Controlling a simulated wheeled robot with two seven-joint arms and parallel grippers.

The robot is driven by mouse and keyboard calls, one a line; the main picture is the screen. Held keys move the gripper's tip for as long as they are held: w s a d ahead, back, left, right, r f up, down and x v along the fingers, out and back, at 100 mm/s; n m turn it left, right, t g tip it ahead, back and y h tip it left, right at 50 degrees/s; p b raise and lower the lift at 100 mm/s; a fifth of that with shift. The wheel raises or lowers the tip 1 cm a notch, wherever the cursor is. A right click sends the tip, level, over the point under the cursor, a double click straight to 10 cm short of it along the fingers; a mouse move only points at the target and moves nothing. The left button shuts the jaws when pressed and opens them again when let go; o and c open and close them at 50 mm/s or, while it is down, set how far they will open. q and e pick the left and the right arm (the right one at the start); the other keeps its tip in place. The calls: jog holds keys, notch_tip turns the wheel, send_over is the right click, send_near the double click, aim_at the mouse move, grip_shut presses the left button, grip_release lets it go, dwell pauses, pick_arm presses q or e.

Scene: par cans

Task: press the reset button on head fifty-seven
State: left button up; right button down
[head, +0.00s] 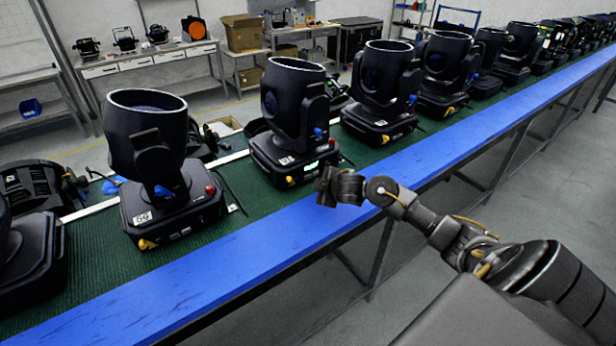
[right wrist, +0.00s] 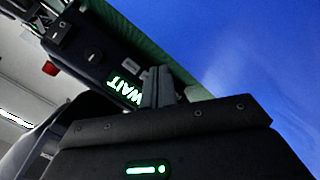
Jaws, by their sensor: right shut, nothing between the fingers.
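Several black moving-head lights stand in a row on the green belt. The middle one (head: 292,105) has a lit green display (head: 310,168) and a white label too small to read. In the right wrist view its display (right wrist: 125,92) reads WAIT, and a red button (right wrist: 50,68) sticks out near the far end of its base. My right gripper (head: 326,186) is just in front of that base, near the display. Its fingers (right wrist: 158,88) are shut and empty, apart from the red button. My left gripper is not in view.
A blue rail (head: 240,233) runs along the belt's near edge, below my right gripper. Another light (head: 150,135) with its own red button (head: 210,190) stands to the left, and another (head: 383,80) to the right. Benches (head: 150,60) stand behind.

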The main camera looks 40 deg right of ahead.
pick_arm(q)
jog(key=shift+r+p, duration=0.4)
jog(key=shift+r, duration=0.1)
pick_arm(e)
jog(key=shift+s, duration=1.65)
